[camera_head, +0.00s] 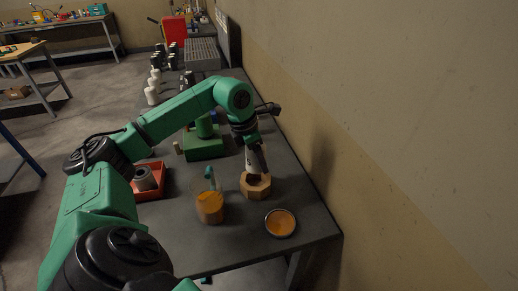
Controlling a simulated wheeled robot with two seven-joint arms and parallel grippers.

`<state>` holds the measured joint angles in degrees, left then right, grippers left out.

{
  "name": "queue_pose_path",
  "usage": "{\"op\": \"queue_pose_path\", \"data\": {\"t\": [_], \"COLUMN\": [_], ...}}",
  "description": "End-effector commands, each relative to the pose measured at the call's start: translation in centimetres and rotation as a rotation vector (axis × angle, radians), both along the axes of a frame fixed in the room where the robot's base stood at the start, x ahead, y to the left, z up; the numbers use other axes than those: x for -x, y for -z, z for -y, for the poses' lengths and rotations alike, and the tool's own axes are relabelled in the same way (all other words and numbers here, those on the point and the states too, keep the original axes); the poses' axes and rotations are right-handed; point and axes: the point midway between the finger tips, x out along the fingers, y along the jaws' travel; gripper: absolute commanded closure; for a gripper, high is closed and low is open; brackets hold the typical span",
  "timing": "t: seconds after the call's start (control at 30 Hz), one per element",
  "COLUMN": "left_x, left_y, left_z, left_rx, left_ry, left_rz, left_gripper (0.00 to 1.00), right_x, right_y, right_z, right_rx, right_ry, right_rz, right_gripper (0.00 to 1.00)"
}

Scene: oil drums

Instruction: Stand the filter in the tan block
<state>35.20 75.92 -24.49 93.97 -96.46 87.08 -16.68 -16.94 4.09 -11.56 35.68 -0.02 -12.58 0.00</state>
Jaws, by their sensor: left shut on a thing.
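My left arm reaches over the dark table, and its gripper (257,168) points down at the tan block (256,191). The tan block is many-sided with a dark opening on top. The gripper is shut on a pale, slim piece (249,159), likely the filter, which is partly hidden by the fingers. The piece is just above or at the block's opening; I cannot tell whether its lower end is inside. My right gripper is not in view.
An orange-tan block (210,208) with a green-topped piece stands left of the tan block. A round dish with orange contents (280,223) lies in front. A red tray (148,190) and a green box (203,147) are further left and back. The wall runs along the right.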

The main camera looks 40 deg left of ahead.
Motion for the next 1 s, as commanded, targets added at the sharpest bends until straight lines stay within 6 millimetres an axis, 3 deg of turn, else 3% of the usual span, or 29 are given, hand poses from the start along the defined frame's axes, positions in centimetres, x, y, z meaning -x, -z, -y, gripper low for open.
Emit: {"op": "queue_pose_path", "data": {"t": [0.17,0.5,1.0], "left_x": [-0.1,0.0,-0.1], "left_y": [0.5,3.9,4.3], "left_z": [-0.2,-0.1,-0.1], "left_rx": [0.001,0.0,0.001], "left_ry": [-0.034,-0.031,-0.03], "left_rz": [-0.001,0.0,-0.001], "left_gripper": [1.0,1.0,1.0], "right_x": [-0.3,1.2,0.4], "right_y": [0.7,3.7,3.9], "right_z": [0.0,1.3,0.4], "right_rx": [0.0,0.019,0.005], "right_ry": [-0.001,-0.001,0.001], "right_rz": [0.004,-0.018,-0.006], "right_gripper": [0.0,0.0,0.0]}}
